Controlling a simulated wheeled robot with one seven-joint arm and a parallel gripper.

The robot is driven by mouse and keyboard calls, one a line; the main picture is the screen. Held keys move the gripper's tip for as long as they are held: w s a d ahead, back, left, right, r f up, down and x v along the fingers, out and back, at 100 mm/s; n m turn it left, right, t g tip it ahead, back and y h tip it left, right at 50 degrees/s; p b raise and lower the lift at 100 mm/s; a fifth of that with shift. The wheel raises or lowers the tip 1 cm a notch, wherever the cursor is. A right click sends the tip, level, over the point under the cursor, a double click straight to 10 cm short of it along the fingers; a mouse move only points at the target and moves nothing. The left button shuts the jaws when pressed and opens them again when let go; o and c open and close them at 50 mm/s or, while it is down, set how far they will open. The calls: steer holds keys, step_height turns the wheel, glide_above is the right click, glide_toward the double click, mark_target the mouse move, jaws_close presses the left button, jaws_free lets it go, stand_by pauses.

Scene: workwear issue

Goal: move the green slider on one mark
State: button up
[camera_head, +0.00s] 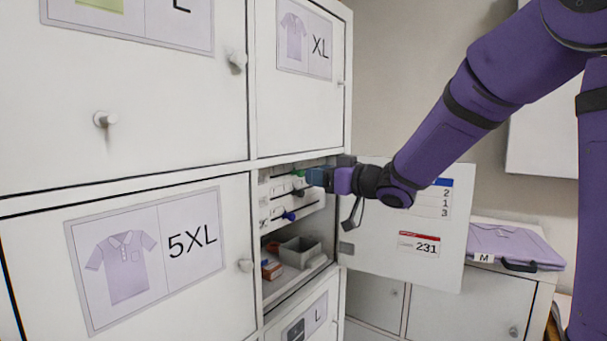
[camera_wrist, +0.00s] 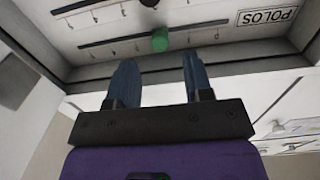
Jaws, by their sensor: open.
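The green slider (camera_wrist: 160,40) sits on a dark rail (camera_wrist: 205,26) with several small marks along it, in the upper middle of the wrist view. In the head view the green slider (camera_head: 299,173) is a small green spot inside the open compartment, just left of my gripper. My gripper (camera_wrist: 158,72) is open and empty, its two blue fingers apart and pointing toward the rail panel. The slider lies beyond the fingertips, between their lines, and looks apart from them. In the head view my gripper (camera_head: 312,177) is at the compartment opening and hides part of the panel.
The compartment door (camera_head: 400,240) stands open to the right, below my arm. A blue slider (camera_head: 288,216) is on a lower rail. A grey bin (camera_head: 300,252) and an orange box (camera_head: 271,270) stand on the compartment floor. Closed locker doors (camera_head: 150,260) flank the opening on the left.

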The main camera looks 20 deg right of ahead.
mark_target(303, 173)
steer(key=shift+x, duration=2.4)
jaws_close()
